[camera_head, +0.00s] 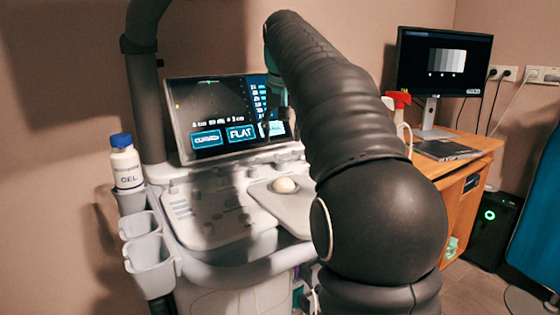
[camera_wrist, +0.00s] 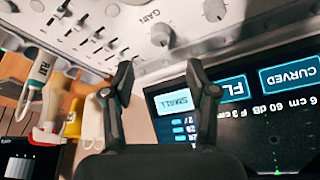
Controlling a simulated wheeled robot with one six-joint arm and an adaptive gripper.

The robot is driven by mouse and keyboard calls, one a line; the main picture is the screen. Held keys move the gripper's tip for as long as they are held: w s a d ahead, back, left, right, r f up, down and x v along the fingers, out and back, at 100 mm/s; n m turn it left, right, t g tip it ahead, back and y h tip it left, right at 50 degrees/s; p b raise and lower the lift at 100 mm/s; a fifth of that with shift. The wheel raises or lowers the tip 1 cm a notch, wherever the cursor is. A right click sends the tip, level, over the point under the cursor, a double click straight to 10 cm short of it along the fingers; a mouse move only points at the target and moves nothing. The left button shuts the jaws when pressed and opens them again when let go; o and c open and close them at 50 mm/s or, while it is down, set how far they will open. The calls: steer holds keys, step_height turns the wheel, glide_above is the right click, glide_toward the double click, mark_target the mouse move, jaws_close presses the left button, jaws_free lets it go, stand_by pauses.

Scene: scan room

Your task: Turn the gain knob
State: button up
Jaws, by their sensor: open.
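In the wrist view, which sees the console upside down, the gain knob (camera_wrist: 161,34) is a small round pale knob beside the printed word GAIN. My gripper (camera_wrist: 159,69) is open, its two dark fingers spread apart with nothing between them. The knob appears just beyond the fingertips, roughly in line with the gap, and no contact shows. In the head view my arm covers part of the console, and neither the gain knob nor the fingers can be made out clearly. The ultrasound console (camera_head: 213,224) has a sloping grey control panel.
The console's screen (camera_head: 207,110) is close to my gripper; it also shows in the wrist view (camera_wrist: 285,125). More knobs (camera_wrist: 214,9) and sliders (camera_wrist: 98,33) surround the gain knob. A gel bottle (camera_head: 125,165) stands at the left. A desk (camera_head: 478,165) with a monitor (camera_head: 443,62) is at the right.

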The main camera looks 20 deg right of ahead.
mark_target(281, 161)
steer(key=b+x, duration=0.1)
steer(key=x, duration=0.7)
steer(key=shift+a+f, duration=0.1)
steer(key=shift+f, duration=0.05)
steer(key=shift+c, duration=0.3)
jaws_close()
